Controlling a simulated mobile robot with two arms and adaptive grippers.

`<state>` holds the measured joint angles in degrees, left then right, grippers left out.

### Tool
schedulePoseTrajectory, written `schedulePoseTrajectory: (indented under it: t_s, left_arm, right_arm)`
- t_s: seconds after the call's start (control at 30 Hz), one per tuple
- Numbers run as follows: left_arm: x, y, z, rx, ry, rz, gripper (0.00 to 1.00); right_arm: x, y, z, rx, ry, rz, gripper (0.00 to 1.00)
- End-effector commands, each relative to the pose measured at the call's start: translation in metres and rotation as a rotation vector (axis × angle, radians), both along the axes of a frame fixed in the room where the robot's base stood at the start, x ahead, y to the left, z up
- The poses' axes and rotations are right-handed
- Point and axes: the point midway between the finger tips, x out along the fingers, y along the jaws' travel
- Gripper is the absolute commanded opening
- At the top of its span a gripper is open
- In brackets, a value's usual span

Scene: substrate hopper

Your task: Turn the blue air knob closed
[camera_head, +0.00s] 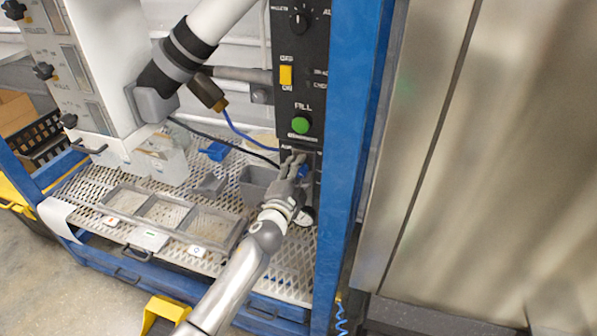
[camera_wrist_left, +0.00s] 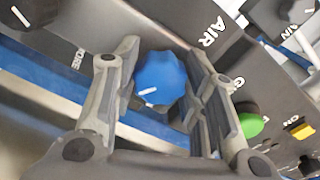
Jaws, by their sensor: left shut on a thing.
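The blue air knob (camera_wrist_left: 160,76) is a lobed dial with a white pointer line, on a dark panel beside the word AIR. In the left wrist view its white line points toward the lower left of the picture. My left gripper (camera_wrist_left: 161,92) has one finger on each side of the knob and is shut on it. In the head view my left gripper (camera_head: 291,163) reaches the lower part of the black control panel (camera_head: 303,90), and only a bit of the blue knob (camera_head: 304,171) shows beside the fingers. My right gripper is in neither view.
A green button (camera_head: 300,125) and a yellow switch (camera_head: 286,75) are on the panel above. A blue frame post (camera_head: 345,150) stands just right of my gripper. A grey bin (camera_head: 257,184) and a divided tray (camera_head: 160,211) are on the mesh shelf to the left.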

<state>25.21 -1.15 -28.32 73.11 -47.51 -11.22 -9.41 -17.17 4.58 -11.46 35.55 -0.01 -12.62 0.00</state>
Motion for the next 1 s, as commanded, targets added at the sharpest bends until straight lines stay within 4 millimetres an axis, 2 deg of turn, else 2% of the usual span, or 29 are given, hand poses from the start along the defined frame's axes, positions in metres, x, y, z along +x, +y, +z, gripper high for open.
schedulePoseTrajectory:
  t_s: [0.4, 0.97, 1.0]
  left_arm:
    - [-0.0003, -0.0001, -0.0010, 0.183, -0.058, -0.001, 0.16]
    - [-0.0004, 0.0000, -0.0014, 0.210, -0.066, -0.001, 0.16]
    - [-0.0004, 0.0000, -0.0014, 0.210, -0.066, -0.001, 0.43]
  right_arm:
    - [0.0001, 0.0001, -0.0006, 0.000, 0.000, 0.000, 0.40]
    - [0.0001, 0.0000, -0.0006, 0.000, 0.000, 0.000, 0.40]
    - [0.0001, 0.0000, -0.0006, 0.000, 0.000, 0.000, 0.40]
